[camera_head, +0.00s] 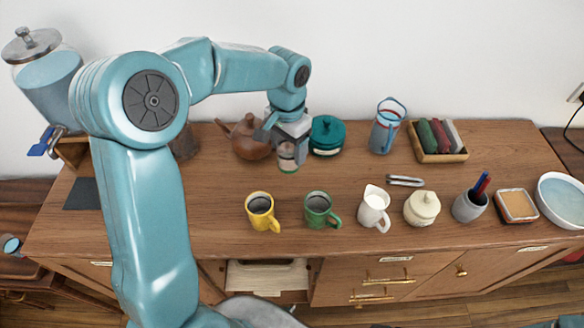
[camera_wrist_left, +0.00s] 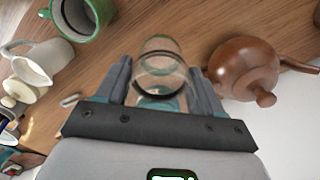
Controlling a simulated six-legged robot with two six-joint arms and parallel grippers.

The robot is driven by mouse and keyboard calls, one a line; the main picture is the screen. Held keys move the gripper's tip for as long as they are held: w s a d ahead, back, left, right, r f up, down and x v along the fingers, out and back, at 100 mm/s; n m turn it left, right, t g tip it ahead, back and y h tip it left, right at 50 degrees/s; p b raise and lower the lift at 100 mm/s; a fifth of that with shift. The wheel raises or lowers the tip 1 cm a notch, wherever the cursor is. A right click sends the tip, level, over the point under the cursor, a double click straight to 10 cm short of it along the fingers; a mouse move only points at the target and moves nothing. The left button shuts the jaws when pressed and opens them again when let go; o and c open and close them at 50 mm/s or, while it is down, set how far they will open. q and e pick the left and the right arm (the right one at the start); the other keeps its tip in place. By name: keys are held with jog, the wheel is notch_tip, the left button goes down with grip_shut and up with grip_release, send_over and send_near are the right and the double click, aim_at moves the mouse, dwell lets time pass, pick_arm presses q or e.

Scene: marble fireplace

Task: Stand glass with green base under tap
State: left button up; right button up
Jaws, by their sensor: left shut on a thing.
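My left gripper (camera_head: 288,140) is shut on a small clear glass (camera_head: 287,157) with a greenish base, held roughly upright over the back middle of the sideboard. In the left wrist view the glass (camera_wrist_left: 160,65) sits between the two fingers. I cannot tell whether its base touches the wood. The dispenser (camera_head: 48,80), a lidded glass jar of bluish liquid, stands at the far left. Its blue tap (camera_head: 42,142) juts out at the front left. A dark square mat (camera_head: 82,194) lies to the right of and below the tap. My right gripper is not in view.
A brown teapot (camera_head: 250,138) and a teal pot (camera_head: 327,134) flank the held glass. Yellow (camera_head: 260,212) and green (camera_head: 318,210) mugs stand in front, with a white jug (camera_head: 373,209) to their right. My left arm covers part of the left side.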

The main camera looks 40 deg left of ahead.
aim_at(288, 160)
pick_arm(q)
jog(key=f, duration=0.4)
jog(key=shift+s+d+f, duration=0.1)
jog(key=shift+s+f, duration=0.05)
jog(key=shift+s, duration=0.05)
jog(key=shift+w+f, duration=0.1)
jog(key=shift+f, duration=2.2)
jog(key=shift+f, duration=0.1)
jog(key=o, duration=1.2)
